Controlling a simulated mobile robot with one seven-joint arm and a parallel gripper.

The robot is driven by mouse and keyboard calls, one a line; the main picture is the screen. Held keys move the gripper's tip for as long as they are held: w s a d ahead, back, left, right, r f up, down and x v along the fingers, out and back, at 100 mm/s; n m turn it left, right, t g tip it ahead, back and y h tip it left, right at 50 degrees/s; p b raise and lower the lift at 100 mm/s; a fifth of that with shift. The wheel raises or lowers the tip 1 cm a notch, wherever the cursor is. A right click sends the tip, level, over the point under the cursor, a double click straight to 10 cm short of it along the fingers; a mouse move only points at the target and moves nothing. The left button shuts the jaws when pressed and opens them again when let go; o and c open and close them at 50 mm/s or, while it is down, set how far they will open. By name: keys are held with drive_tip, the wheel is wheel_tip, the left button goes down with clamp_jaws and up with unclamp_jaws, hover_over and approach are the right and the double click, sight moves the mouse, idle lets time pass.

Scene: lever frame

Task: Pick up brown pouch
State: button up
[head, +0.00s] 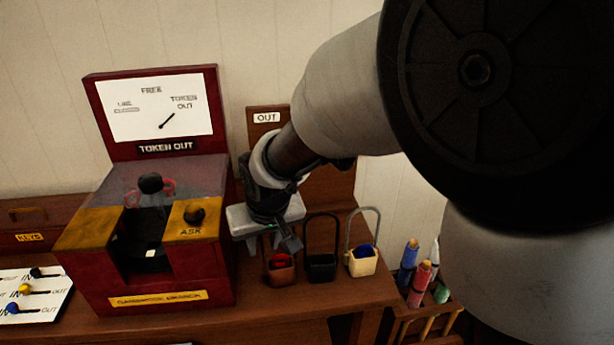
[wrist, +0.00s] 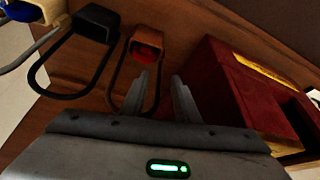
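The brown pouch (head: 281,275) stands on the wooden counter with something red in its mouth. In the wrist view the brown pouch (wrist: 150,38) is just ahead of the fingertips, and its dark loop handle reaches back toward my gripper (wrist: 162,82). My gripper is open, with a gap between its two fingers. The left finger overlaps the handle in that view; I cannot tell if they touch. In the head view my gripper (head: 282,240) is just above and behind the pouch and hides its handle.
A black pouch (head: 321,267) and a cream pouch with blue inside (head: 361,264) stand to the right. The dark red token box (head: 205,275) is close on the left. A rack of coloured rolls (head: 420,285) is beyond the counter's right edge.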

sight(263, 251)
drive_tip(key=b+x, duration=0.1)
drive_tip(key=x, duration=0.4)
drive_tip(key=shift+w+f, duration=0.2)
drive_tip(key=shift+f, duration=0.15)
clamp_jaws()
drive_tip(key=shift+r, duration=0.1)
idle(1.1)
